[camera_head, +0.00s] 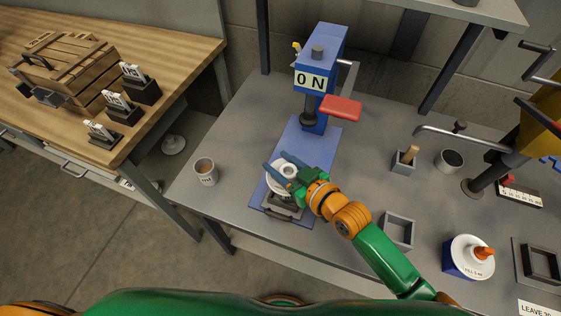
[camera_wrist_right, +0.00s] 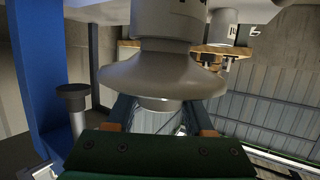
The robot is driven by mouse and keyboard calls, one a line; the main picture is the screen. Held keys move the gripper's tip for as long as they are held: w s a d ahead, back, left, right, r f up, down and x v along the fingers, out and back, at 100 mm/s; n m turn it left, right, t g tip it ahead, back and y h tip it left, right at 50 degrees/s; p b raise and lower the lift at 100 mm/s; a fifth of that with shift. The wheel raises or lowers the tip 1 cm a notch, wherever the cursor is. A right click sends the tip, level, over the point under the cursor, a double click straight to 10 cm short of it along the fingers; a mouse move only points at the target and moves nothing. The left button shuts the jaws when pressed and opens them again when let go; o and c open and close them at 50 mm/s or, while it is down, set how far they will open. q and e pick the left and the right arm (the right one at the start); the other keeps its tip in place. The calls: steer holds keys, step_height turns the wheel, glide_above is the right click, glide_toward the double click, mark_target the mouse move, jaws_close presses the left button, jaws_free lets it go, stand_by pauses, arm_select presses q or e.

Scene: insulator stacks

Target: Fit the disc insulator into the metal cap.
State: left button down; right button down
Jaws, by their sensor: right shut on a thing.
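The disc insulator (camera_head: 272,184) shows as a pale round disc over the front of the blue press plate, partly hidden by my right gripper (camera_head: 280,162). In the right wrist view the disc insulator (camera_wrist_right: 160,78) is a grey flared disc, and my right gripper (camera_wrist_right: 160,117) is shut on its narrow end. A wider grey cylinder (camera_wrist_right: 170,18) adjoins the disc's other side. I cannot tell whether it is the metal cap or part of the insulator, so how they fit together is unclear. My left gripper is out of view.
The blue press (camera_head: 320,70), marked "ON", stands behind with a red handle (camera_head: 341,108). A dark fixture (camera_head: 283,207) sits on its blue plate (camera_head: 312,143). A mug (camera_head: 206,171) stands left. A square grey frame (camera_head: 398,230) and a white disc on a blue block (camera_head: 468,257) stand right.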

mark_target(285, 168)
steer(key=shift+c, duration=1)
jaws_free()
steer(key=shift+s+d, duration=0.2)
steer(key=v, duration=0.6)
steer(key=shift+s+d+r, duration=0.15)
steer(key=shift+s+d, duration=0.05)
steer(key=shift+s, duration=0.15)
steer(key=shift+w+a, duration=0.1)
